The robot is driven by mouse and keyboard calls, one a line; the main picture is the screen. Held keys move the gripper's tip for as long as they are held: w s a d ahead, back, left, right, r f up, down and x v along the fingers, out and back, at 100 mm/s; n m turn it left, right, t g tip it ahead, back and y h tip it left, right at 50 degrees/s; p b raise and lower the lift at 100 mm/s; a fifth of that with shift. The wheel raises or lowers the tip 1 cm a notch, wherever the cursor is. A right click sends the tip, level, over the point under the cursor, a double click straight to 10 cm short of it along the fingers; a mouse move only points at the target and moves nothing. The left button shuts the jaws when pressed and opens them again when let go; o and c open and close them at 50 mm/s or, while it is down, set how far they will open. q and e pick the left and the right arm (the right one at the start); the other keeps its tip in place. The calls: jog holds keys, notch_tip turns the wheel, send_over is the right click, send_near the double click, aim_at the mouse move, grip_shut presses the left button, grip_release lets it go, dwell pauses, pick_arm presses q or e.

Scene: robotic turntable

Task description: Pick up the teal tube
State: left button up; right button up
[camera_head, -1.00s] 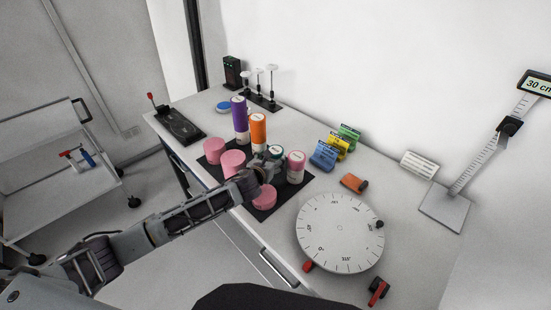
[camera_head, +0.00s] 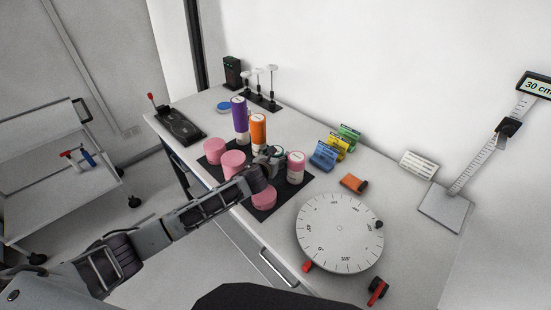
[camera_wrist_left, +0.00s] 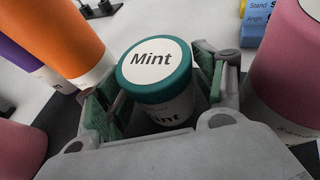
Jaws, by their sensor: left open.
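The teal tube (camera_wrist_left: 154,72) has a teal lid with a white "Mint" label and a white body below. In the left wrist view it stands between the two open fingers of my left gripper (camera_wrist_left: 158,100), with the fingers at either side. In the head view only a bit of the teal tube (camera_head: 277,151) shows behind my left gripper (camera_head: 268,160). My right gripper is not in view.
An orange tube (camera_head: 258,131) and a purple tube (camera_head: 240,118) stand left of it, a pink tube (camera_head: 296,166) right. Several pink cylinders (camera_head: 233,163) share the black mat (camera_head: 292,188). A white turntable (camera_head: 340,232) lies at the front right.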

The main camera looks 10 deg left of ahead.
pick_arm(q)
jog(key=shift+w+f, duration=0.2)
jog(key=shift+w, duration=0.2)
jog(key=c, duration=0.9)
jog(key=shift+o, duration=0.2)
jog(key=shift+r, duration=0.15)
notch_tip(320, 180, up, 18)
dwell(0.4)
dwell(0.4)
